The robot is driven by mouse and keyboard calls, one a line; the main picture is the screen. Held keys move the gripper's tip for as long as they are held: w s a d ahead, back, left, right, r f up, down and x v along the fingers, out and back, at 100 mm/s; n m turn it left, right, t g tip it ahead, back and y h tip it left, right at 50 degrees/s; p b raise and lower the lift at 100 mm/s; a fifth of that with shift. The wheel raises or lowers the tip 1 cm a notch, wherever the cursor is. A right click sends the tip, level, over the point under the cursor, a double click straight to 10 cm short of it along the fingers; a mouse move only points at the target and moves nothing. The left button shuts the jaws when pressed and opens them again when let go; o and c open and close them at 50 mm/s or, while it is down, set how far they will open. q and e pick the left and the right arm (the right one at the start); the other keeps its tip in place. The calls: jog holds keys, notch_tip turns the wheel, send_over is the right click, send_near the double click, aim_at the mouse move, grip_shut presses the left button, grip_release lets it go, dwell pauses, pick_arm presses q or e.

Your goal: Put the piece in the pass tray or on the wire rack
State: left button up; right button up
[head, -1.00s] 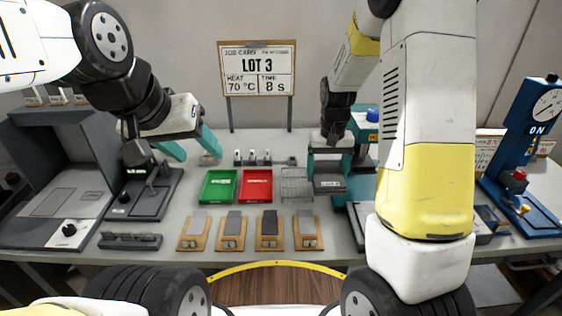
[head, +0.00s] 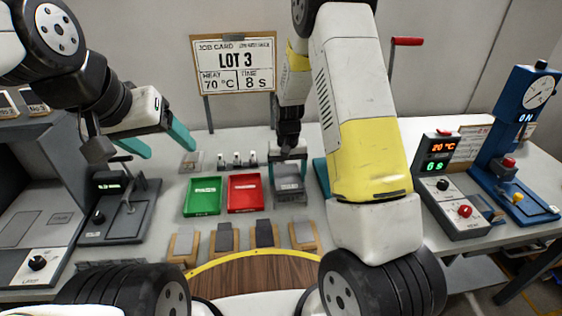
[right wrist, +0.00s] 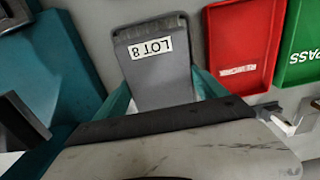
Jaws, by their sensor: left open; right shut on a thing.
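My right gripper (head: 290,158) is shut on a flat grey piece (right wrist: 158,72), one teal finger on each side. Its white label reads LOT and a digit that looks like 8. In the head view the piece (head: 288,178) is over the wire rack (head: 291,201), mostly covering it; I cannot tell whether they touch. The green pass tray (head: 203,197) is left of the red tray (head: 249,195), which is beside the rack. Both trays look empty; PASS shows on the green tray (right wrist: 305,45) in the right wrist view. My left gripper (head: 164,146) is open and empty at the left.
Several wooden holders with grey strips (head: 225,238) line the front edge. A job card (head: 235,65) reads LOT 3, 70 °C, 8 s. A blue gauge stand (head: 520,135) is at the right, a dark device (head: 120,208) at the left.

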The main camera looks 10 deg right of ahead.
aim_at(287, 176)
jog(key=o, duration=1.5)
jog(key=shift+f, duration=0.1)
jog(key=shift+o, duration=0.2)
notch_tip(287, 176, up, 12)
jog(key=s+d+r+t+y, duration=0.2)
jog(key=s+r+t, duration=0.1)
jog(key=s+r, duration=0.85)
jog(key=s+r+t, duration=0.3)
jog(key=s+r, duration=0.4)
jog(key=s, duration=0.5)
jog(key=shift+s+d+r+n, duration=0.15)
jog(key=shift+s+d+n, duration=0.15)
jog(key=shift+s+d, duration=0.1)
jog(key=shift+w, duration=0.1)
